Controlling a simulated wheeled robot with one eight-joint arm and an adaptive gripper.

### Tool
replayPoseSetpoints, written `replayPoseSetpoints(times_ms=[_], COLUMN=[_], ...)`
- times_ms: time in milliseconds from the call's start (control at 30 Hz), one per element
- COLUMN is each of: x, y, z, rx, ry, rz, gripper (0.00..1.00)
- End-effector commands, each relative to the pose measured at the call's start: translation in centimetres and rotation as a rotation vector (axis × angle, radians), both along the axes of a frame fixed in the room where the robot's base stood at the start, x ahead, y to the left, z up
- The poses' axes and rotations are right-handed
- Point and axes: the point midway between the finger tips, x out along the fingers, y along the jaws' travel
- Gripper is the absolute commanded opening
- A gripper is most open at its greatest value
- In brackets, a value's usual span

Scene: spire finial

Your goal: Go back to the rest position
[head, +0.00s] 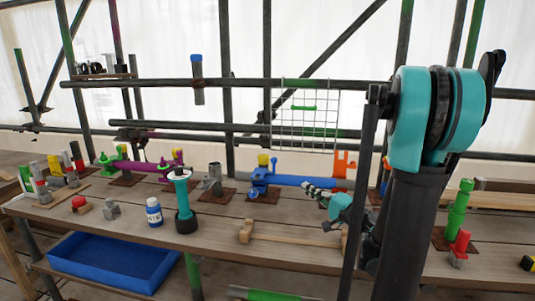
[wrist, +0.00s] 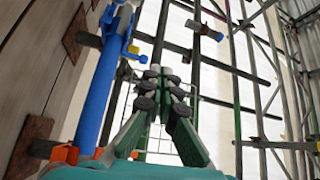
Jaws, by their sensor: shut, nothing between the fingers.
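My gripper (head: 312,189) is at the middle right of the head view, above the workbench (head: 130,224) and partly in front of the blue pipe. Its fingers point left in that view. In the wrist view my gripper (wrist: 163,73) has its fingertips together with nothing between them. The blue pipe (wrist: 100,85) runs beside the fingers on the left there. Part of my arm hides the right middle of the bench in the head view.
The blue pipe (head: 300,181) with an orange end (head: 344,168) lies behind my gripper. A teal-and-black spool stand (head: 182,204), a blue-capped bottle (head: 153,212) and a wooden cradle (head: 285,239) stand nearer. A green stepped post (head: 458,208) is at right. Scaffold poles and a wire grid (head: 305,118) rise behind.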

Motion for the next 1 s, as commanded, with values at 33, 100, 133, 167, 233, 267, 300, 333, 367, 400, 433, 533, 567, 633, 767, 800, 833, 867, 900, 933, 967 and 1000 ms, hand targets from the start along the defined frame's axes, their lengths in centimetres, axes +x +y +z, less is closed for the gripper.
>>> replayPoseSetpoints(times_ms=[33, 100, 133, 167, 233, 267, 300, 333, 367, 400, 433, 533, 567, 633, 767, 800, 833, 867, 900, 933, 967, 1000], x=[-0.1, -0.4, -0.5, -0.6, -0.8, -1.0, -1.2, -1.4, -1.6, -1.8, -2.1, -3.0, -3.3, -4.2, -6.5, -7.4, -8.2, -9.0, -10.1, -11.0, -11.8, -13.0], y=[0.2, 0.7, 0.9, 1.1, 1.6, 1.8, 2.1, 2.2, 2.5, 2.8, 3.1, 3.9, 4.2, 4.7, 5.5, 5.6, 5.6, 5.5, 5.2, 4.9, 4.5, 3.9], z=[-0.1, -0.6, -0.8, -1.0, -1.5, -1.8, -2.1, -2.4, -2.7, -3.1, -3.5, -4.9, -5.4, -6.6, -9.4, -10.5, -11.4, -12.3, -13.5, -14.4, -15.2, -16.2], rx=[-0.008, -0.035, -0.045, -0.058, -0.085, -0.098, -0.117, -0.129, -0.148, -0.170, -0.189, -0.264, -0.290, -0.353, -0.507, -0.568, -0.619, -0.673, -0.747, -0.802, -0.859, -0.935], ry=[0.003, 0.016, 0.021, 0.027, 0.040, 0.046, 0.056, 0.062, 0.070, 0.080, 0.089, 0.121, 0.132, 0.159, 0.223, 0.246, 0.265, 0.285, 0.312, 0.331, 0.351, 0.374], rz=[0.004, 0.012, 0.017, 0.021, 0.030, 0.034, 0.040, 0.044, 0.049, 0.057, 0.063, 0.085, 0.092, 0.112, 0.153, 0.166, 0.178, 0.188, 0.203, 0.213, 0.221, 0.231], gripper=[0.00, 0.00, 0.00, 0.00, 0.00, 0.00, 0.00, 0.00, 0.00, 0.00, 0.00, 0.00, 0.00, 0.00, 0.00, 0.00, 0.00, 0.00, 0.00, 0.00, 0.00, 0.00])
